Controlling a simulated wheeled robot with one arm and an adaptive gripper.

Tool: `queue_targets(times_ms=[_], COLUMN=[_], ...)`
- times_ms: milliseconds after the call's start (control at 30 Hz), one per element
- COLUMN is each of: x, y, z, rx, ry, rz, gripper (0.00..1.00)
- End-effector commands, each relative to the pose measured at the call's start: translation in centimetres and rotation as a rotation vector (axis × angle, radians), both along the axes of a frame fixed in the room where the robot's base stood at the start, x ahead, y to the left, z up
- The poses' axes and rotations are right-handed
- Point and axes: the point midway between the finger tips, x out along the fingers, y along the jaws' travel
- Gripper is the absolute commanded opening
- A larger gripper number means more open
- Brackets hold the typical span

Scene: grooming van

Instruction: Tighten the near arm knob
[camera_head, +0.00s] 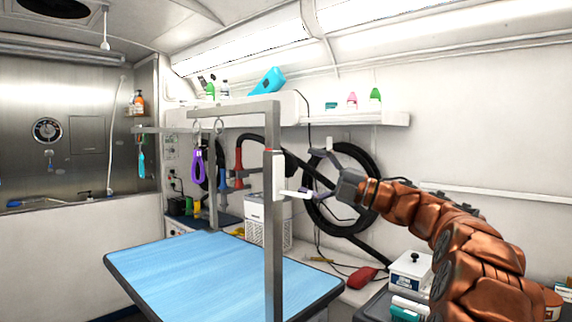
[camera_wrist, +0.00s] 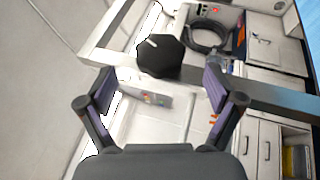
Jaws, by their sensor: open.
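The near arm knob is black and faceted with a white mark on its face (camera_wrist: 160,57). In the wrist view it sits against the grey metal post (camera_wrist: 265,93), ahead of my gripper (camera_wrist: 160,88) and roughly midway between its fingers. The fingers are spread wide and I see no contact with the knob. In the head view my gripper (camera_head: 312,172) is just right of the near post (camera_head: 273,240), level with its white clamp (camera_head: 279,176). I cannot make out the black knob there.
The blue grooming table (camera_head: 200,265) lies below and left of the post. A coiled black hose (camera_head: 378,185) hangs on the wall behind my gripper. A white box (camera_head: 411,268) stands at the lower right.

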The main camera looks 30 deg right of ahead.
Motion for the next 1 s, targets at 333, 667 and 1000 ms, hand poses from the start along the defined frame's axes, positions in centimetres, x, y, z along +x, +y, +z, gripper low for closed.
queue_targets(times_ms=[333, 667, 1000], x=[3.6, 4.3, 4.3], y=[2.7, 3.2, 3.2], z=[1.4, 1.5, 1.5], rx=[0.000, 0.001, 0.001], ry=[0.000, 0.001, 0.000], rz=[0.002, 0.000, 0.000], gripper=[0.91, 0.91, 0.66])
